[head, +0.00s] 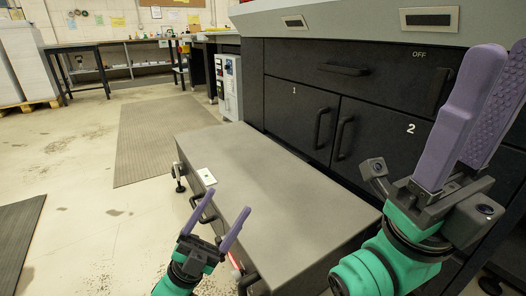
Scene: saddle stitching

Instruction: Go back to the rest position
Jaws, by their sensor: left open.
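My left gripper (220,212) is at the bottom centre of the head view, in front of the near side of a low grey-topped cabinet. Its two purple fingers point up and stand well apart, with nothing between them. My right gripper (502,52) is large and close at the right side, in front of the black machine's doors. Its purple fingers point up, and the ridged inner face of the far finger shows beside the near one. I see nothing held there. The far fingertip is cut by the picture's edge.
The low cabinet (262,172) has handles on its left side and stands before the black machine (300,112). A grey floor mat (152,135) lies left of it, and another mat (16,236) is at the far left. Workbenches (125,58) line the back wall. The floor left is clear.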

